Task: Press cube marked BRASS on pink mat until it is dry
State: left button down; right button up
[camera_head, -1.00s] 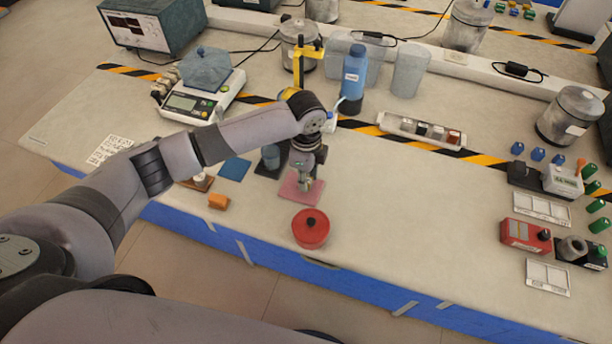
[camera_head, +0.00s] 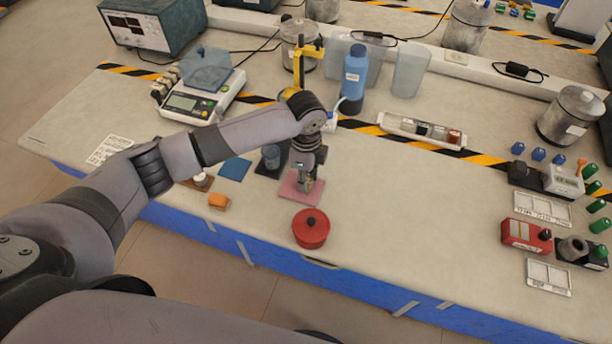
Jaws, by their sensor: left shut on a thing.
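The pink mat (camera_head: 290,192) lies on the bench near its front edge. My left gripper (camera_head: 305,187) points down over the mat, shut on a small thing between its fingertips. That thing is mostly hidden and too small to read, so I cannot tell whether it is the cube marked BRASS or whether it touches the mat. A white tray (camera_head: 388,124) farther back holds several small dark and reddish blocks; no markings on them are readable. My right gripper does not show.
A red lidded pot (camera_head: 311,230) stands just in front of the mat. A blue bottle (camera_head: 354,78) stands behind.

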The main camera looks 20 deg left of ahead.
pick_arm(q)
jog(key=shift+f, duration=0.55)
dwell(0.9)
jog(key=shift+s+f+p, duration=0.2)
jog(key=shift+f+p, duration=0.05)
jog(key=shift+p, duration=0.05)
dwell(1.2)
jog(key=shift+w+d+r+p, duration=0.1)
jog(key=shift+d+r+p, duration=0.1)
jog(key=shift+r+p, duration=0.3)
jog(key=shift+w+d+r+p, duration=0.1)
jog(key=shift+d+r+p, duration=0.05)
jog(key=shift+r+p, duration=0.25)
jog(key=shift+f, duration=0.65)
dwell(0.3)
jog(key=shift+s+f, duration=0.1)
dwell(1.8)
